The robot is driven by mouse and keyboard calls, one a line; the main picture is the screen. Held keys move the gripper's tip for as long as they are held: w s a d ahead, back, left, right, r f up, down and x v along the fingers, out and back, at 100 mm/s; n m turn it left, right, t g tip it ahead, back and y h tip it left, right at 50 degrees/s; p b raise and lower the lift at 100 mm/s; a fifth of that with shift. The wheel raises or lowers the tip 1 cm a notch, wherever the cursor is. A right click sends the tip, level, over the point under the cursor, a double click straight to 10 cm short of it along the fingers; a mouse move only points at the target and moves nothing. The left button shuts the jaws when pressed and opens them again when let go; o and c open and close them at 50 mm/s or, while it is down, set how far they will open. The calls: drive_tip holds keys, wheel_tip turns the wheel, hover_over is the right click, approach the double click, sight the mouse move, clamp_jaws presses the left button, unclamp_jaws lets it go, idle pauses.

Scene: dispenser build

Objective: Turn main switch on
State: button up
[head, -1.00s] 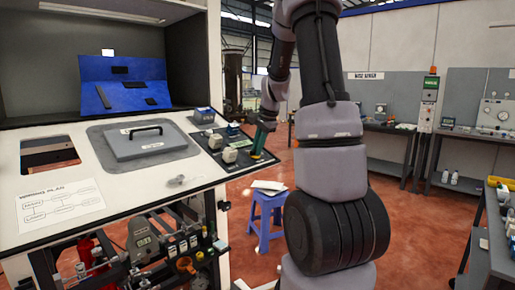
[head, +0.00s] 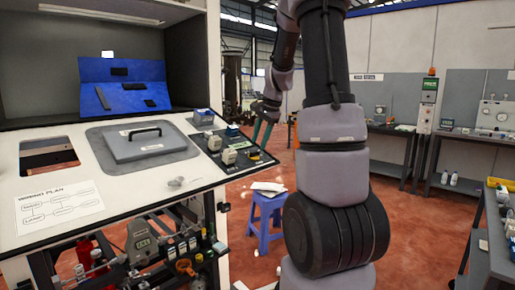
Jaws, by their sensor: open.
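My gripper (head: 262,132) is open and empty. It hangs above the right edge of the dark switch panel (head: 222,160) on the workbench. My gripper appears apart from the panel.
A grey lid with a black handle (head: 145,148) lies left of the panel. A wiring plan sheet (head: 58,205) lies at the front left. A blue stool (head: 268,215) stands on the floor. A cabinet with an orange beacon (head: 427,105) stands at the right.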

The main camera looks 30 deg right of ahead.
drive_tip(key=v, duration=0.6)
drive_tip(key=shift+r, duration=0.3)
drive_tip(key=shift+s, duration=0.15)
drive_tip(key=s+a+r+n+t, duration=0.1)
drive_tip(key=s+a+r+n, duration=0.1)
drive_tip(key=s+a+n, duration=0.3)
drive_tip(key=s+a+r+n+t, duration=0.2)
drive_tip(key=s+a+n, duration=0.3)
drive_tip(key=s+a, duration=0.7)
drive_tip(key=s, duration=0.6)
drive_tip(key=shift+r+y, duration=0.2)
drive_tip(key=shift+y, duration=0.1)
